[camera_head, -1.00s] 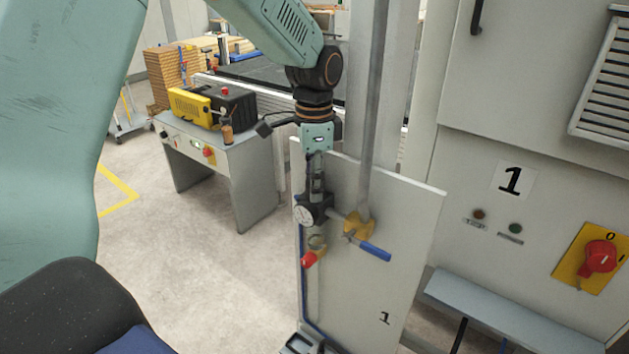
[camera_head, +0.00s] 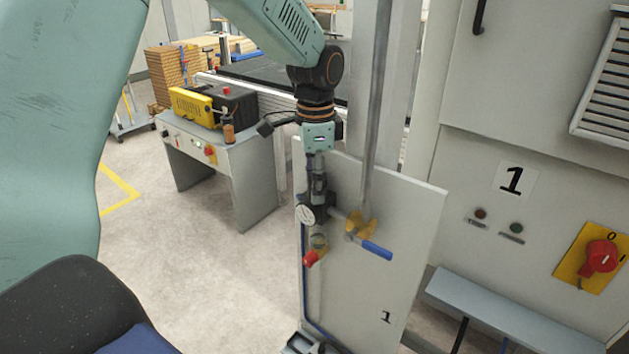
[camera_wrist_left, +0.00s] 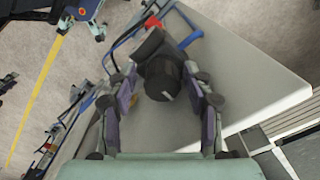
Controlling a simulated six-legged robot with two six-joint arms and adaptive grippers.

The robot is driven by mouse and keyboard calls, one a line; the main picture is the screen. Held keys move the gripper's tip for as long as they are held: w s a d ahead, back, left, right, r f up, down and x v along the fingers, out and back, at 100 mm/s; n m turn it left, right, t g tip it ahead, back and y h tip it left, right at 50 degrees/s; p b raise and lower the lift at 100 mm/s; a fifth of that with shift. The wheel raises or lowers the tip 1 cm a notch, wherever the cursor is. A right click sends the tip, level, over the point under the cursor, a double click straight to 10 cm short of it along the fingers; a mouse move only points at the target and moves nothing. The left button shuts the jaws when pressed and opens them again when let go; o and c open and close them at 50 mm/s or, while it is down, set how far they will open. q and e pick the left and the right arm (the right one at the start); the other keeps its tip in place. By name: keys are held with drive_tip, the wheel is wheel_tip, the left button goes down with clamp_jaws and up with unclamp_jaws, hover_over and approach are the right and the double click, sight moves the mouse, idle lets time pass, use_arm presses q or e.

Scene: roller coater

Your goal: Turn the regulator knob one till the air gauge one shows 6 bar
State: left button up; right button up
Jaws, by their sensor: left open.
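The air gauge one (camera_head: 306,215) is a round dial with a white face on the black regulator unit at the panel's upper left; its needle is too small to read. My left gripper (camera_head: 318,188) points down just above this unit and hides much of the knob in the head view. In the left wrist view, the black regulator knob (camera_wrist_left: 164,80) lies between the two spread fingers of my left gripper (camera_wrist_left: 163,95). The fingers are open, and I cannot tell whether either one touches the knob. My right gripper is not in view.
A pale panel (camera_head: 400,215) marked 1 carries the unit, a red-handled valve (camera_head: 311,258) below it and a blue lever (camera_head: 376,250) to its right. A grey post (camera_head: 376,110) rises close beside my gripper. A cabinet with a red switch (camera_head: 600,258) stands right.

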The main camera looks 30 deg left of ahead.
use_arm(q)
drive_tip(key=shift+w+r, duration=0.15)
drive_tip(key=shift+w, duration=0.05)
wheel_tip(320, 180, up, 6)
drive_tip(key=shift+a+r, duration=0.1)
drive_tip(key=shift+r, duration=0.8)
drive_tip(key=shift+s, duration=0.1)
drive_tip(key=shift+c, duration=0.5)
drive_tip(key=shift+s, duration=0.1)
drive_tip(key=shift+c, duration=0.7)
drive_tip(key=shift+s, duration=0.1)
drive_tip(key=shift+c, duration=0.2)
drive_tip(key=shift+s+f, duration=0.1)
drive_tip(key=shift+s, duration=0.05)
